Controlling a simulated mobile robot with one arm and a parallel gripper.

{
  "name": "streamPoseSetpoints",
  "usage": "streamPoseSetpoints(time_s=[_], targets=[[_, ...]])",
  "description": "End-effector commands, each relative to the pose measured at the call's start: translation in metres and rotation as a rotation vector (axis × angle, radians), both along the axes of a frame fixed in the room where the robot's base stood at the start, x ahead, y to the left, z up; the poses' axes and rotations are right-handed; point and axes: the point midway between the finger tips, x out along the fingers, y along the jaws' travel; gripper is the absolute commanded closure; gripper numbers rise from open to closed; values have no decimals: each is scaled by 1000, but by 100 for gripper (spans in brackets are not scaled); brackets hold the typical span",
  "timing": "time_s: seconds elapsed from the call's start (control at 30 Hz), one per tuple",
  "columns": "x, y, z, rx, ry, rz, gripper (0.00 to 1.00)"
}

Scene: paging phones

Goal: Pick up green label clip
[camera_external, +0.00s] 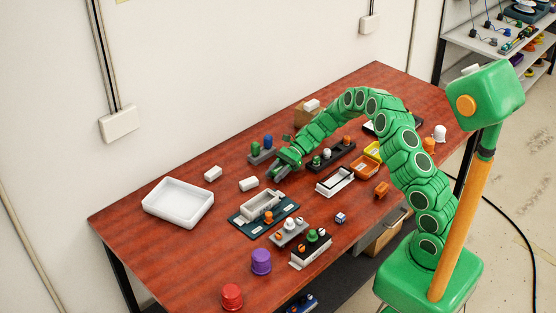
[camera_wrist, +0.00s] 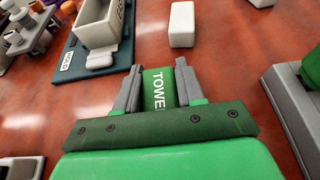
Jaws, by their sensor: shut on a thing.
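My gripper (camera_wrist: 157,68) is shut on the green label clip (camera_wrist: 158,90), which carries white letters reading "TOWE" in the wrist view. The clip sits between the two grey fingers, and its lower end is hidden by the gripper body. In the external view my gripper (camera_external: 283,168) is low over the middle of the red-brown table, and the clip cannot be made out there. I cannot tell whether the clip touches the table.
White blocks (camera_wrist: 182,25) lie just beyond my fingers. A teal board with a grey bin (camera_wrist: 97,25) is at the upper left. A grey rack (camera_wrist: 292,105) with a green piece stands close on the right. A white tray (camera_external: 178,203) is at the table's left.

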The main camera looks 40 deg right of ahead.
Motion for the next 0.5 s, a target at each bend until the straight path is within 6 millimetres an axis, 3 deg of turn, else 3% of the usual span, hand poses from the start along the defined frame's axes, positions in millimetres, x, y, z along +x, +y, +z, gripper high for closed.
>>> streamPoseSetpoints(time_s=[0.23,0.5], targets=[[0,0,29,0,-4,0,91],[-25,-3,59,2,-1,0,91]])
